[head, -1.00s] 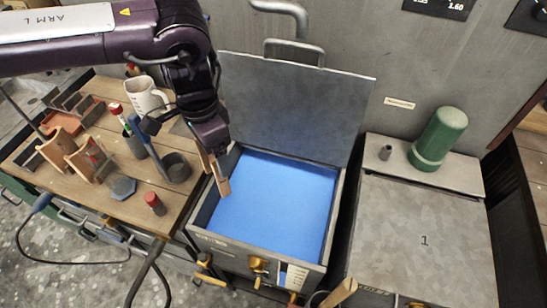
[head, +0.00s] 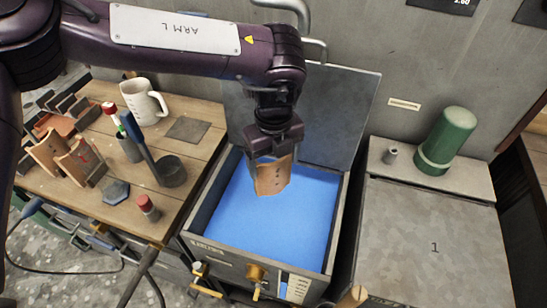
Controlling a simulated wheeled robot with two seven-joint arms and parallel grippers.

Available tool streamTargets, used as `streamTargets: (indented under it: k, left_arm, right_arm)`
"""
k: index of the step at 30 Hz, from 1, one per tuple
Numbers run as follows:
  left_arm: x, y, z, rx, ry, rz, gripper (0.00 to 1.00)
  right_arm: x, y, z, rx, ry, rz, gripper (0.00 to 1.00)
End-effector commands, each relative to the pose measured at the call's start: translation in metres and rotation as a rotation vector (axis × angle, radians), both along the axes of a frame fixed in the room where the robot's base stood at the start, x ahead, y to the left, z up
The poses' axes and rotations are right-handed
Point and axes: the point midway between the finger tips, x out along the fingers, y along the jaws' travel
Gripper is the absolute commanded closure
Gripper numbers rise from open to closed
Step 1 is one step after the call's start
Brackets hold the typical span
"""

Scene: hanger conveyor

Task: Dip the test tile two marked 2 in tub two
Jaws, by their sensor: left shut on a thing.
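My left gripper (head: 271,157) is shut on a brown clay tile (head: 272,180) with small dark marks. It holds the tile upright over the open tub (head: 338,222), which is filled with blue liquid (head: 262,220). The tile's lower edge is near or at the blue surface; I cannot tell whether it touches. The tub's grey lid (head: 345,110) stands open behind it. The number on the tile is not readable. My right gripper is not in view.
A closed tub marked 1 (head: 435,247) stands at the right, with a green cylinder (head: 446,140) behind its lid. The wooden table (head: 128,205) at the left holds more tiles (head: 82,160), a white mug (head: 143,101), a dark cup (head: 172,170) and a red-capped jar (head: 148,207).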

Motion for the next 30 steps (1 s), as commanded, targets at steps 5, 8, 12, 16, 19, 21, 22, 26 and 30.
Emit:
streamTargets:
  k: [5, 8, 12, 16, 19, 21, 22, 26, 30]
  left_arm:
    - [0.0, 0.0, -0.022, 0.002, -0.001, 0.001, 0.63]
    - [0.0, 0.0, -0.032, 0.0, -0.001, 0.002, 0.63]
    - [0.0, 0.0, -0.046, 0.0, 0.001, 0.003, 0.63]
    - [0.0, 0.0, -0.059, 0.0, 0.001, 0.003, 0.63]
    - [0.0, 0.0, -0.069, 0.0, 0.001, 0.003, 0.63]
    - [0.0, 0.0, -0.076, -0.001, 0.0, 0.003, 0.63]
    - [0.0, 0.0, -0.079, -0.001, 0.0, 0.003, 0.63]
    - [0.0, 0.0, -0.092, -0.001, 0.0, 0.003, 0.63]
    - [0.0, 0.0, -0.105, -0.001, 0.0, 0.003, 0.63]
  right_arm:
    - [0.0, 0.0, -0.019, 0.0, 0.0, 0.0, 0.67]
    - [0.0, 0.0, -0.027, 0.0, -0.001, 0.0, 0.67]
    - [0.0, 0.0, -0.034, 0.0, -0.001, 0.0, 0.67]
    - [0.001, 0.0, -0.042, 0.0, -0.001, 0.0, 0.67]
    - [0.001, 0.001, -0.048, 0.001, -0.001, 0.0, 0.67]
    - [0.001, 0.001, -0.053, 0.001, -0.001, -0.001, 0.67]
    - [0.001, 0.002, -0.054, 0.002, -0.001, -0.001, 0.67]
    - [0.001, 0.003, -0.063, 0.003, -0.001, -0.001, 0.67]
    - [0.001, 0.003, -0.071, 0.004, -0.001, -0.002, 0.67]
